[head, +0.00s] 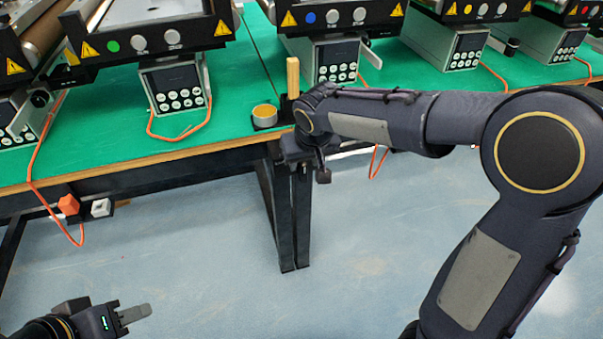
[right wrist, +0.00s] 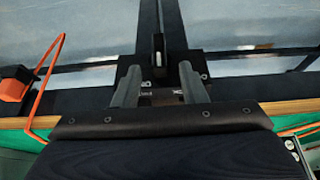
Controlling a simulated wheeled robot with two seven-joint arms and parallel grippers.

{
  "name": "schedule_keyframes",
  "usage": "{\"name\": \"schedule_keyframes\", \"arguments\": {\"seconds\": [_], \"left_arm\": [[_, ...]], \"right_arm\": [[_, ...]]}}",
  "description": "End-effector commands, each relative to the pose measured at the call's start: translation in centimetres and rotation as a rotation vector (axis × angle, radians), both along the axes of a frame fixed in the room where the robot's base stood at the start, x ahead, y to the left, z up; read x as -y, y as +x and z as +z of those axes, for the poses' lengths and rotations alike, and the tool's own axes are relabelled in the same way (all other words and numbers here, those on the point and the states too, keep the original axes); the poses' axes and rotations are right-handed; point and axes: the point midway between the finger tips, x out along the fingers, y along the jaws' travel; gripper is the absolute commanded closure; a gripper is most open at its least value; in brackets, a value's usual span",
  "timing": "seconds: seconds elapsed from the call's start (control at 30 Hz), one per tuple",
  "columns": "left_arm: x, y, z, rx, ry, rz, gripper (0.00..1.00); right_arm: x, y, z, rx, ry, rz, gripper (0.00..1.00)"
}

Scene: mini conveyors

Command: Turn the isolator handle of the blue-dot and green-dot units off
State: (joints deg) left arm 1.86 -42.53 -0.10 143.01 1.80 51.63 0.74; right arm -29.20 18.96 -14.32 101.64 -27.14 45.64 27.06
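The green-dot unit (head: 90,50) is a mini conveyor on the green bench at the left of the head view. The blue-dot unit (head: 345,30) is right of it. I cannot tell for certain which part is an isolator handle, nor its position. Black knobs (head: 40,98) show beside some control boxes. My right gripper (head: 322,172) is at the bench's front edge, partly hidden by its arm.
Orange cables hang nearby. More conveyors stand at the right. The floor (head: 200,240) is clear.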

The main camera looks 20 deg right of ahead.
Motion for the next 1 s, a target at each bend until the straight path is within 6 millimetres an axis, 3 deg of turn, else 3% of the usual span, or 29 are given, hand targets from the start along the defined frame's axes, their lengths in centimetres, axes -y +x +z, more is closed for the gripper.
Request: {"name": "schedule_keyframes", "arguments": {"seconds": [0.03, 0.2, 0.57, 0.87, 1.0], "left_arm": [[0.0, 0.0, -0.4, 0.0, 0.0, 0.0, 0.64], [0.0, 0.0, -0.8, 0.0, 0.0, 0.0, 0.64], [0.0, 0.0, -0.9, 0.0, 0.0, 0.0, 0.64], [0.0, 0.0, -0.9, 0.0, 0.0, 0.0, 0.64], [0.0, 0.0, -0.9, 0.0, 0.0, 0.0, 0.64]], "right_arm": [[0.0, 0.3, -1.1, -0.003, -0.001, 0.0, 0.62], [0.0, 1.1, -3.0, -0.002, 0.0, 0.0, 0.62], [0.0, 1.5, -3.6, 0.0, 0.001, -0.001, 0.62], [0.0, 1.4, -3.6, 0.0, 0.001, -0.001, 0.97], [0.0, 1.4, -3.6, 0.0, 0.001, 0.0, 1.0]]}}
